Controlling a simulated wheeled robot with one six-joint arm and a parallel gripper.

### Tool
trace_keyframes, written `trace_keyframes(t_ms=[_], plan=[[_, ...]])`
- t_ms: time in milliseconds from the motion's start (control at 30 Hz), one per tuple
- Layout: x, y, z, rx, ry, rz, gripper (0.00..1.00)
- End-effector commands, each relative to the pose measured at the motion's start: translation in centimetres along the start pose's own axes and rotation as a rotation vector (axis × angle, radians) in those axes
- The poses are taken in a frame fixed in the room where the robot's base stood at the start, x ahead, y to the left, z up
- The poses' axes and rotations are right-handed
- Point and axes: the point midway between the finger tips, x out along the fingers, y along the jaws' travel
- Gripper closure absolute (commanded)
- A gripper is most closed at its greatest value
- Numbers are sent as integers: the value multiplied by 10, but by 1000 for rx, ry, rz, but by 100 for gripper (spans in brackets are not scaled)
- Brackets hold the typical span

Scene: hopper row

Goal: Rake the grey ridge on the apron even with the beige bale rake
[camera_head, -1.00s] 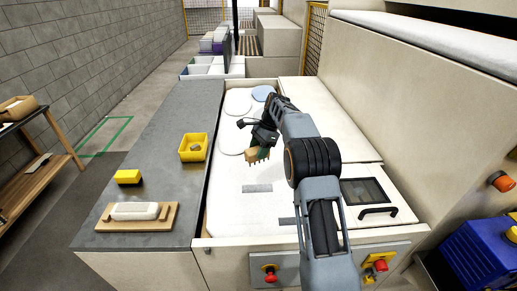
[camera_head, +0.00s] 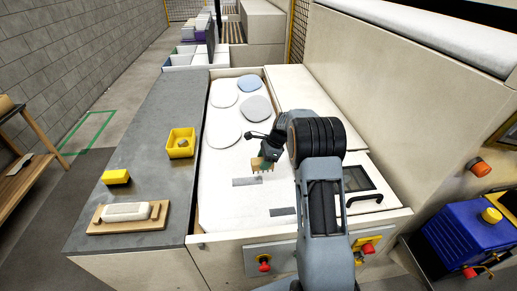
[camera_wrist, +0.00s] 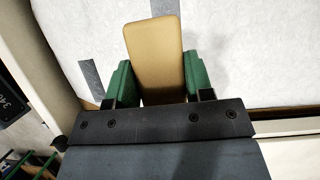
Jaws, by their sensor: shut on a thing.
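The beige bale rake (camera_head: 261,164) is held in my gripper (camera_head: 266,156) over the white apron (camera_head: 225,205), near its middle. In the wrist view my gripper (camera_wrist: 158,82) has its green fingers shut on both sides of the rake's tan block (camera_wrist: 154,45). I cannot tell whether the rake touches the apron. A flat grey rounded heap (camera_head: 257,108), likely the grey ridge, lies on the apron beyond the rake. White heaps (camera_head: 224,134) and a blue-grey one (camera_head: 248,84) lie around it.
Dark grey strips (camera_head: 247,181) mark the near apron. A grey counter (camera_head: 140,175) on the left holds a yellow bin (camera_head: 181,143), a yellow block (camera_head: 117,177) and a white-topped board (camera_head: 127,212). A handled hatch (camera_head: 367,190) and a tall beige wall stand right.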

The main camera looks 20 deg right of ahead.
Motion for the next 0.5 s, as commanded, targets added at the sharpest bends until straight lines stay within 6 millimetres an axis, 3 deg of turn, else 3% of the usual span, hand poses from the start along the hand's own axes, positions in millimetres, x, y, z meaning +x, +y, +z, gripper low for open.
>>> trace_keyframes(t_ms=[500], plan=[[2,-7,-3,40,-1,-19,79]])
